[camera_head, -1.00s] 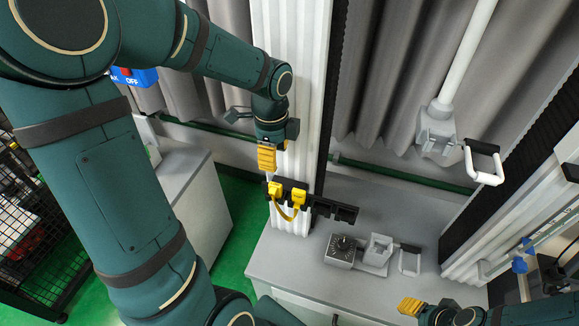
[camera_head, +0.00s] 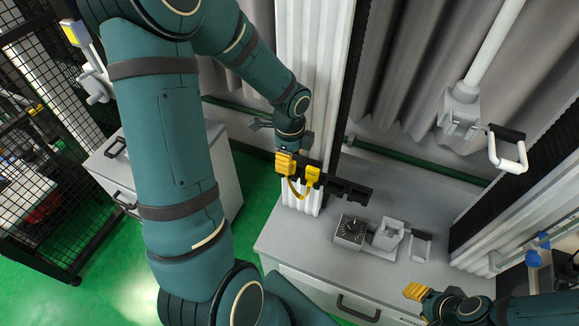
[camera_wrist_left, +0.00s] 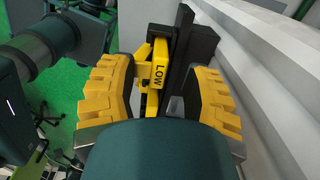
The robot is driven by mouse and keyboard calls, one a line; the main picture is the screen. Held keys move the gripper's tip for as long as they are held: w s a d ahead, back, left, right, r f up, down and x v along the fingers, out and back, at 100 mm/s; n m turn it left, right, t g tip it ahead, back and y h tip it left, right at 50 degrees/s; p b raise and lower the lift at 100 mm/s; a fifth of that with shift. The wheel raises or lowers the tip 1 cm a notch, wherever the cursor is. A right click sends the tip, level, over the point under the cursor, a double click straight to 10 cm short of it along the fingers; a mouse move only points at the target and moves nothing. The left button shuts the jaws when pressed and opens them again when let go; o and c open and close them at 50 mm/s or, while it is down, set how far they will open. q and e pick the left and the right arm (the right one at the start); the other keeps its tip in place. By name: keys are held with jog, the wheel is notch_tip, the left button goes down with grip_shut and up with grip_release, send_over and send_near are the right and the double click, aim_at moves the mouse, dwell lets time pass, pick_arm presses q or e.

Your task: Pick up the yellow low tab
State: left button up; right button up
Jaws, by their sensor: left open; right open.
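The yellow low tab (camera_wrist_left: 159,62) hangs on a black holder (camera_wrist_left: 194,50) in the left wrist view, its "LOW" lettering facing me. My left gripper (camera_wrist_left: 162,85) is open, with one yellow-padded finger on each side of the tab. In the head view the left gripper (camera_head: 284,163) covers the left end of the black rack (camera_head: 345,190), hiding most of the low tab. My right gripper (camera_head: 416,292) is open and empty at the lower right.
A white ribbed column (camera_head: 310,80) stands behind the rack. On the grey cabinet top are a dial block (camera_head: 351,230) and a small clear-topped fixture (camera_head: 389,234). A white pole with a handle (camera_head: 507,150) hangs at the right.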

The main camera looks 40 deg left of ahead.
pick_arm(q)
jog(key=shift+s+f, duration=0.1)
jog(key=shift+f, duration=0.7)
jog(key=shift+o, duration=0.2)
grip_shut()
jog(key=shift+r, duration=0.1)
notch_tip(320, 180, up, 10)
jog(key=shift+f+p, duration=0.1)
jog(key=shift+p, duration=0.45)
